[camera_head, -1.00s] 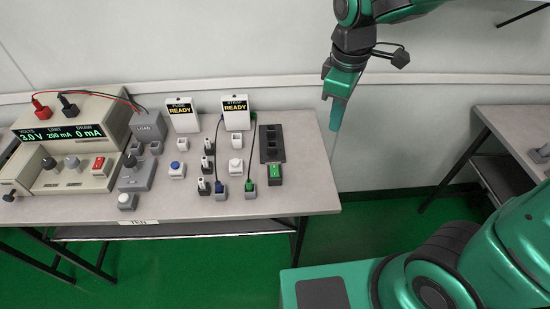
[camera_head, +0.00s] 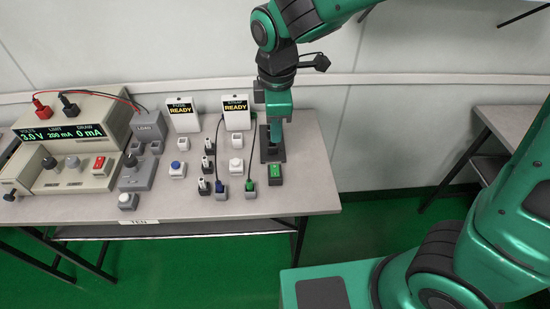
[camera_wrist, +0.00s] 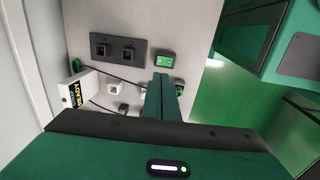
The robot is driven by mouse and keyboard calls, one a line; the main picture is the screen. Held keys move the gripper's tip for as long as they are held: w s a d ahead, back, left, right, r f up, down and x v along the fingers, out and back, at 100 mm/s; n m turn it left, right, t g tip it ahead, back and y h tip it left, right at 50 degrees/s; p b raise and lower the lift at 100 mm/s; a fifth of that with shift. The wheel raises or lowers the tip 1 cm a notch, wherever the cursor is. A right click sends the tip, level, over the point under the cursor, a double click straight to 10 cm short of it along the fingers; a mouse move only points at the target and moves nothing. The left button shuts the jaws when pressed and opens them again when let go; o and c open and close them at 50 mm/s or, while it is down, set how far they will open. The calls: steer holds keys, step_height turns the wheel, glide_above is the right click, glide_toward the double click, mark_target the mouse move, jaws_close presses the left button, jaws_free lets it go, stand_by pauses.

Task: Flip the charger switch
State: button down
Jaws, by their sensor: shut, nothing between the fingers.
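My gripper (camera_head: 276,132) is shut and empty, pointing down over the black plate (camera_head: 272,156) at the right end of the bench; it hides part of this plate. In the wrist view my closed fingers (camera_wrist: 161,78) reach up the middle, and the plate (camera_wrist: 118,38) with dark square recesses lies beyond them to the left. A small block with a bright green face (camera_head: 275,174) sits in front of the plate; it also shows in the wrist view (camera_wrist: 165,60), just beyond the fingertips. I cannot tell for certain which part is the charger switch. Contact is not clear.
Left of my gripper stand plugs with cables (camera_head: 249,186), white button blocks (camera_head: 236,166) and two READY signs (camera_head: 236,112). A power supply (camera_head: 70,135) with a red switch (camera_head: 99,163) is at the far left. The bench front right corner (camera_head: 318,200) is clear.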

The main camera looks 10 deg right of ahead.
mark_target(276, 168)
steer(key=f, duration=0.4)
steer(key=w+f, duration=0.1)
steer(key=f, duration=0.7)
steer(key=shift+w+f, duration=0.1)
steer(key=shift+w, duration=0.1)
steer(key=shift+w+f+g, duration=0.1)
steer(key=shift+f+g, duration=0.15)
steer(key=shift+g, duration=0.15)
steer(key=shift+s, duration=0.25)
